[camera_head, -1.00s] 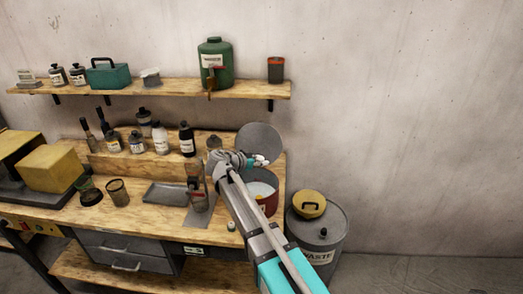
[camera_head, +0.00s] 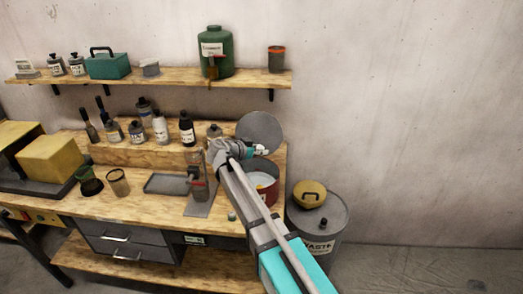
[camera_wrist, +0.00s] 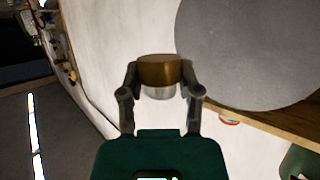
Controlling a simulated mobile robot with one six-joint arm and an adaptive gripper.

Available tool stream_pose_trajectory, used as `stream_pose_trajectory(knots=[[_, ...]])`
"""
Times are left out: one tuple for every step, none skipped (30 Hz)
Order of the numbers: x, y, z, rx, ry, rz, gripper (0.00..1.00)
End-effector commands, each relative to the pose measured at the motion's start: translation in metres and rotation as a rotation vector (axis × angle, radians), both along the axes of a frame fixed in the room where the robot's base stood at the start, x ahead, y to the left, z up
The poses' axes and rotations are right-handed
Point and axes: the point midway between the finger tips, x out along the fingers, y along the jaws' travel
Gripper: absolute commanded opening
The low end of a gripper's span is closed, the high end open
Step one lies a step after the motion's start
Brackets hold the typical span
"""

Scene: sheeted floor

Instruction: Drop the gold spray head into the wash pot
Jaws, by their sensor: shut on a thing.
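The gold spray head (camera_wrist: 158,70) is a short gold-brown cylinder with a pale grey lower part. My gripper (camera_wrist: 158,76) is shut on it, one finger on each side. In the head view my gripper (camera_head: 261,150) is above the wash pot, in front of its raised lid. The wash pot (camera_head: 271,194) is a dark red round pot at the right end of the bench, with pale contents; my arm hides its left part. The round grey lid (camera_head: 260,126) stands upright behind it and also fills the upper right of the wrist view (camera_wrist: 250,50).
A grey waste drum (camera_head: 320,222) with a yellow lidded item (camera_head: 309,193) on top stands right of the bench. Several bottles (camera_head: 160,127) stand on the raised ledge at left. A tray (camera_head: 167,184) lies on the bench. A shelf (camera_head: 150,82) runs above.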

Motion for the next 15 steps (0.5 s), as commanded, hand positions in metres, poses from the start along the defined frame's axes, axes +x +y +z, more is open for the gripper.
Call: stream_pose_trajectory(knots=[[0.000,0.000,-0.008,0.000,0.000,0.000,0.00],[0.000,0.000,-0.010,0.000,0.000,0.000,0.00],[0.000,0.000,-0.014,0.000,0.000,0.000,0.00],[0.000,0.000,-0.016,0.000,0.000,0.000,0.00],[0.000,0.000,-0.019,0.000,0.000,0.000,0.00],[0.000,0.000,-0.022,0.000,0.000,0.000,0.00],[0.000,0.000,-0.024,0.000,0.000,0.000,0.00],[0.000,0.000,-0.027,0.000,0.000,-0.001,0.00],[0.000,-0.001,-0.030,0.000,0.000,-0.001,0.00],[0.000,-0.001,-0.032,0.000,0.000,-0.001,0.00],[0.000,-0.001,-0.034,0.000,0.000,-0.001,0.00],[0.000,-0.001,-0.036,0.000,0.000,-0.001,0.00],[0.000,-0.001,-0.038,0.000,0.000,-0.001,0.00],[0.000,-0.001,-0.040,0.000,0.000,-0.001,0.00],[0.000,-0.001,-0.041,0.000,0.000,-0.001,0.00]])
